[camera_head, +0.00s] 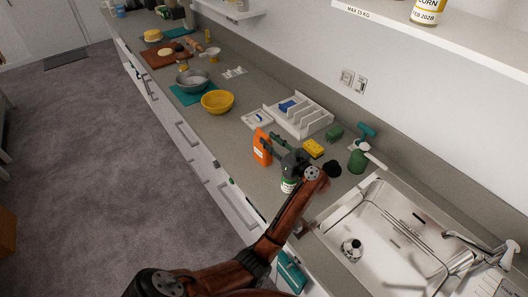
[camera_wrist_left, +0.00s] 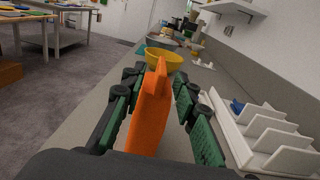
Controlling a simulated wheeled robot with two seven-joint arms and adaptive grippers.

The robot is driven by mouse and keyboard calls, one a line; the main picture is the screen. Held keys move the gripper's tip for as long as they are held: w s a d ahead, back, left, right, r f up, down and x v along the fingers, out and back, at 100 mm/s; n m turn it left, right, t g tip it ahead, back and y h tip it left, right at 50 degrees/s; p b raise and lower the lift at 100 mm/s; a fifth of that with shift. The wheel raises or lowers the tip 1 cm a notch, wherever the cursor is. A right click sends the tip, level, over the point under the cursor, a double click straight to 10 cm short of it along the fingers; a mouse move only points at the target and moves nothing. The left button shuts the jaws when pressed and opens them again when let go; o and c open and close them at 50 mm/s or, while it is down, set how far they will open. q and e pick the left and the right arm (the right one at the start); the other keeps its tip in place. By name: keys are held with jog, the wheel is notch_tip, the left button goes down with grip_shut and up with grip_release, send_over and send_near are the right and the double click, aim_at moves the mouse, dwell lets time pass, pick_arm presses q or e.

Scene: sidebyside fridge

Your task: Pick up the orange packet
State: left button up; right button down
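The orange packet (camera_head: 261,147) stands upright on the grey counter, near its front edge. In the left wrist view the orange packet (camera_wrist_left: 150,118) is between the two green-padded fingers of my left gripper (camera_wrist_left: 159,80). The fingers are open on either side of it, with a visible gap at the right finger and a smaller one at the left. In the head view my left gripper (camera_head: 271,148) reaches in at the packet from the sink side and hides part of it. My right gripper is not in view.
A white divided rack (camera_head: 305,118) stands behind the packet. A yellow bowl (camera_head: 217,101) is farther along the counter. A yellow sponge (camera_head: 313,148), a green spray bottle (camera_head: 357,160) and the sink (camera_head: 385,235) are to the right. A white-labelled bottle (camera_head: 288,185) is below my gripper.

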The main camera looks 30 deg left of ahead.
aim_at(257, 129)
pick_arm(q)
jog(key=x, duration=0.4)
jog(key=shift+d+r+p, duration=0.1)
jog(key=shift+p, duration=0.2)
jog(key=shift+w+a, duration=0.3)
jog(key=shift+a, duration=0.2)
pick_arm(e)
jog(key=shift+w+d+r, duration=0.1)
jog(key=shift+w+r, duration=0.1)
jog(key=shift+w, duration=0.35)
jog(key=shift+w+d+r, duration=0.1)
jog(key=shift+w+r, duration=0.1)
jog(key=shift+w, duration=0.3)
pick_arm(q)
jog(key=shift+c, duration=0.5)
grip_shut()
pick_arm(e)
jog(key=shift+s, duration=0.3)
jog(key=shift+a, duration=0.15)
